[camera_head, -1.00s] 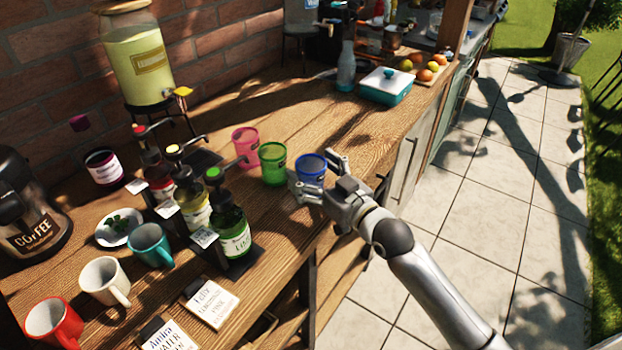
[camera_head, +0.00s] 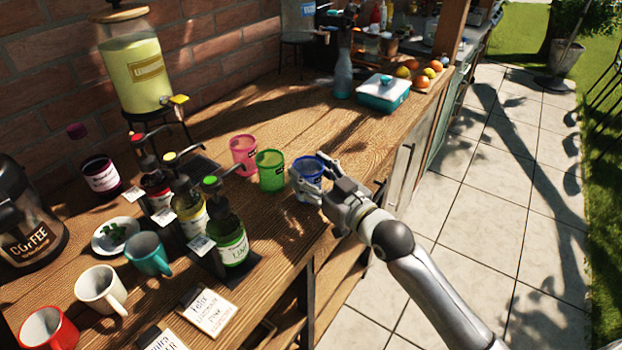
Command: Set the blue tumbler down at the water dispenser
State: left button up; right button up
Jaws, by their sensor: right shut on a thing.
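The blue tumbler (camera_head: 309,169) is upright near the front edge of the wooden counter, just right of the green tumbler (camera_head: 270,171). My right gripper (camera_head: 316,184) is shut on it from the front right, and its fingers hide part of the tumbler. I cannot tell whether its base touches the counter. A dispenser with a blue label (camera_head: 308,9), apparently the water dispenser, stands on a dark stand at the back by the brick wall; its top is cut off. My left gripper is out of view.
A pink tumbler (camera_head: 243,154) stands beside the green one. Syrup bottles with pumps, including a green one (camera_head: 231,238), stand to the left. A lemonade dispenser (camera_head: 140,72) is at the back left. A glass bottle (camera_head: 343,75) and teal box (camera_head: 383,92) stand near the water dispenser.

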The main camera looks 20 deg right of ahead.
jog(key=s+a+r+p, duration=0.4)
jog(key=s+r+p, duration=0.3)
jog(key=s+r, duration=0.55)
jog(key=s+d+f+m+t+h, duration=0.1)
jog(key=s+d+f+m+h, duration=0.3)
jog(key=s+f, duration=0.4)
notch_tip(320, 180, down, 2)
jog(key=shift+s+d+f+h, duration=0.1)
jog(key=shift+s+d+h, duration=0.3)
jog(key=shift+d+h, duration=0.65)
jog(key=shift+a, duration=0.2)
jog(key=w+a+r+n+g+y, duration=0.1)
jog(key=w+a+r+n+y, duration=0.3)
jog(key=w+r, duration=0.4)
jog(key=shift+a+r+y, duration=0.7)
jog(key=shift+a+y, duration=0.1)
jog(key=shift+y, duration=0.25)
